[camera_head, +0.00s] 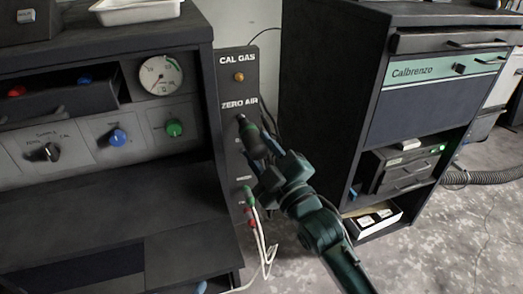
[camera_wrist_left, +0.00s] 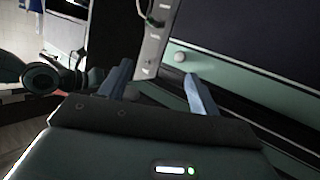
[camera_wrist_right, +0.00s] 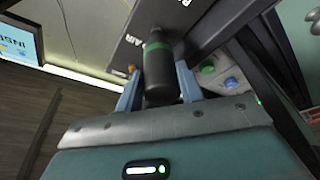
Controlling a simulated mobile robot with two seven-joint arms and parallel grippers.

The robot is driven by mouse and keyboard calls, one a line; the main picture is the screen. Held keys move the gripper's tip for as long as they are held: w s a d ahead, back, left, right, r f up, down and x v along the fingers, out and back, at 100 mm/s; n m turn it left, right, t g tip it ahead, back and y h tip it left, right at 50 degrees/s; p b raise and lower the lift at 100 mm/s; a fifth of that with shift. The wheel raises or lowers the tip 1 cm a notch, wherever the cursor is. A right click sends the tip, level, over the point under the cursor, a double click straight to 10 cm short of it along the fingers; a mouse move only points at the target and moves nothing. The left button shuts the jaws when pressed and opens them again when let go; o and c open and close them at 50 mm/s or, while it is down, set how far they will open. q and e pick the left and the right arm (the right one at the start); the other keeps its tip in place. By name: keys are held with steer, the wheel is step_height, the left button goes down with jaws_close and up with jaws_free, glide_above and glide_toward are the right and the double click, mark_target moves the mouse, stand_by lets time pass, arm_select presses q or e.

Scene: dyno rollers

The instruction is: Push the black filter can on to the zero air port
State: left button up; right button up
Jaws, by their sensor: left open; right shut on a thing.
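The black filter can (camera_head: 251,137) is held in front of the narrow panel, just below the ZERO AIR label (camera_head: 239,104). Its far end covers the zero air port, and I cannot tell whether it is seated on it. My right gripper (camera_head: 270,165) is shut on the can. In the right wrist view the can (camera_wrist_right: 160,82), with a green band, sits between the two blue-grey fingers, its far end against or close to the dark panel (camera_wrist_right: 135,45). My left gripper (camera_wrist_left: 158,88) is open and empty in the left wrist view.
Below on the panel are a green fitting (camera_head: 248,195) and hanging white tubes (camera_head: 262,245). The CAL GAS port (camera_head: 239,76) is above. A control console (camera_head: 100,150) with knobs and a gauge (camera_head: 160,75) stands left, and a Calbrenzo cabinet (camera_head: 440,105) right.

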steer(key=shift+w+a, duration=0.15)
steer(key=shift+w, duration=0.3)
steer(key=o, duration=1.1)
